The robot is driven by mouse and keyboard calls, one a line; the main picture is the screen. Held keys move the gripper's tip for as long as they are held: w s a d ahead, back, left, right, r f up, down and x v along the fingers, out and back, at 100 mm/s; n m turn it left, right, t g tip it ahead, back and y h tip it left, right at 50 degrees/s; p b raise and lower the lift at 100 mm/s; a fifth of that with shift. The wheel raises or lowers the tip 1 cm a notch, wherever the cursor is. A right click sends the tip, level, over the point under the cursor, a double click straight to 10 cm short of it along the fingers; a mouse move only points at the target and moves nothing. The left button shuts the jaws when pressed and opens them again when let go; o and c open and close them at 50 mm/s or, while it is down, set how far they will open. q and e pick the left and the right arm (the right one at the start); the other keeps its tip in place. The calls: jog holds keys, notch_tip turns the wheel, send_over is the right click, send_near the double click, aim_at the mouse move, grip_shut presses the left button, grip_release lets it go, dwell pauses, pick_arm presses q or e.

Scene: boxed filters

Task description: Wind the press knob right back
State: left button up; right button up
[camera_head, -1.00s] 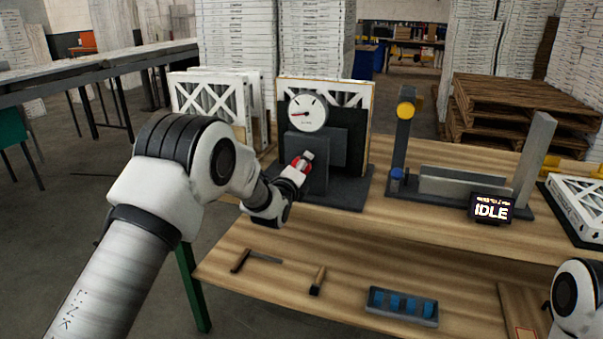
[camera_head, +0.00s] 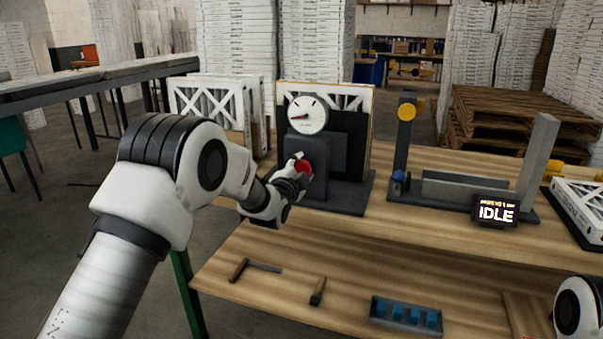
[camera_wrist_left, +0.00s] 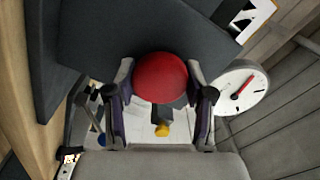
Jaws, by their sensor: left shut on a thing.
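The red press knob (camera_head: 304,168) sits on the front of the dark grey press (camera_head: 322,155). My left gripper (camera_head: 299,167) is shut on the knob; in the left wrist view the round red knob (camera_wrist_left: 160,78) sits between its two fingers (camera_wrist_left: 160,92). The white dial gauge (camera_head: 308,113) stands on top of the press, its red needle pointing left in the head view. The gauge also shows in the left wrist view (camera_wrist_left: 242,88). My right gripper is out of view; only part of my right arm shows at the lower right.
Framed filters (camera_head: 212,102) stand left of the press. Right of it are a dark fixture (camera_head: 450,187) and an IDLE display (camera_head: 495,211). A hammer (camera_head: 253,267), a brush-like tool (camera_head: 318,291) and a blue-filled tray (camera_head: 405,315) lie on the lower shelf.

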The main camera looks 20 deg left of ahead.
pick_arm(q)
jog(key=n+b, duration=0.1)
jog(key=n, duration=0.3)
jog(key=shift+r+n, duration=0.15)
jog(key=shift+n, duration=0.15)
jog(key=n, duration=0.3)
jog(key=shift+n, duration=0.4)
jog(key=n+b, duration=0.1)
jog(key=n, duration=0.3)
jog(key=shift+a, duration=0.1)
jog(key=n, duration=0.4)
jog(key=shift+r, duration=0.1)
jog(key=n, duration=0.3)
jog(key=shift+n, duration=0.4)
jog(key=n, duration=0.3)
jog(key=shift+a+n, duration=0.1)
jog(key=shift+n, duration=0.2)
jog(key=n, duration=0.4)
jog(key=shift+w+n, duration=0.1)
jog(key=shift+n, duration=1.3)
